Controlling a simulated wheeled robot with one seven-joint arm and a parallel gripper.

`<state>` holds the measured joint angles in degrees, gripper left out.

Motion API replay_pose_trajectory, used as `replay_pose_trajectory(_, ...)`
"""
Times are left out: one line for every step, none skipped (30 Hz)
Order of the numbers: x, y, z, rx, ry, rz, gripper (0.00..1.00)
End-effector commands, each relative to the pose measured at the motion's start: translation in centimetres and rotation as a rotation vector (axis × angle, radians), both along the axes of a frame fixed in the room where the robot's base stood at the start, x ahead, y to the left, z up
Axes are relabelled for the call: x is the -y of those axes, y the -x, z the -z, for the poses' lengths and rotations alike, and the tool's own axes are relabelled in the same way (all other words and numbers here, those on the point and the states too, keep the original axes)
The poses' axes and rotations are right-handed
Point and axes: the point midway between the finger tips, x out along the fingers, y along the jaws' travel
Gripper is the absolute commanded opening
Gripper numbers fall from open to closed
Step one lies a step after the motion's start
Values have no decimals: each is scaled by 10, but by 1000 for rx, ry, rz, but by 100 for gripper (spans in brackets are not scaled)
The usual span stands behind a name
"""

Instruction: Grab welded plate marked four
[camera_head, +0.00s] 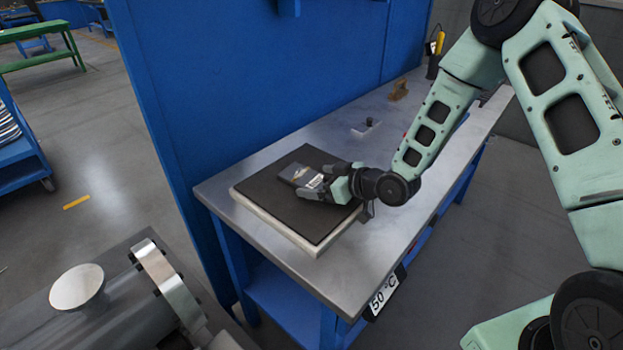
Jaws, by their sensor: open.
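A small dark grey plate (296,173) lies on a black mat on the workbench. A pale patch shows on it beside the gripper, but I cannot read any mark. My gripper (315,186) is low over the mat at the plate's right side, with its fingers open around or right beside the plate's near right end. Whether the fingers touch the plate cannot be told. The gripper hides the plate's right part.
The black mat (265,190) lies on a pale slab on the metal workbench (225,187). A blue wall panel (250,70) stands behind. A small fixture (367,126) and a brown object (398,90) are farther back. A flanged metal shell (120,310) is at lower left.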

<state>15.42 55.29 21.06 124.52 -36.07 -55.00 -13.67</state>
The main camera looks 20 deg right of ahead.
Motion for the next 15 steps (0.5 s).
replay_pose_trajectory(0,-1,0,0,0,0,94)
replay_pose_trajectory(0,-1,1,0,0,0,94)
replay_pose_trajectory(0,-1,1,0,0,0,94)
replay_pose_trajectory(0,0,1,0,0,1,94)
replay_pose_trajectory(0,0,1,0,0,1,94)
replay_pose_trajectory(0,0,1,0,0,1,91)
replay_pose_trajectory(0,0,1,0,0,1,82)
replay_pose_trajectory(0,0,1,0,0,1,74)
replay_pose_trajectory(0,0,0,0,0,1,63)
replay_pose_trajectory(0,0,0,0,0,1,55)
replay_pose_trajectory(0,0,0,0,0,1,46)
replay_pose_trajectory(0,0,0,0,0,1,35)
replay_pose_trajectory(0,0,0,0,0,1,27)
replay_pose_trajectory(0,0,0,0,0,1,19)
replay_pose_trajectory(0,0,0,0,0,1,7)
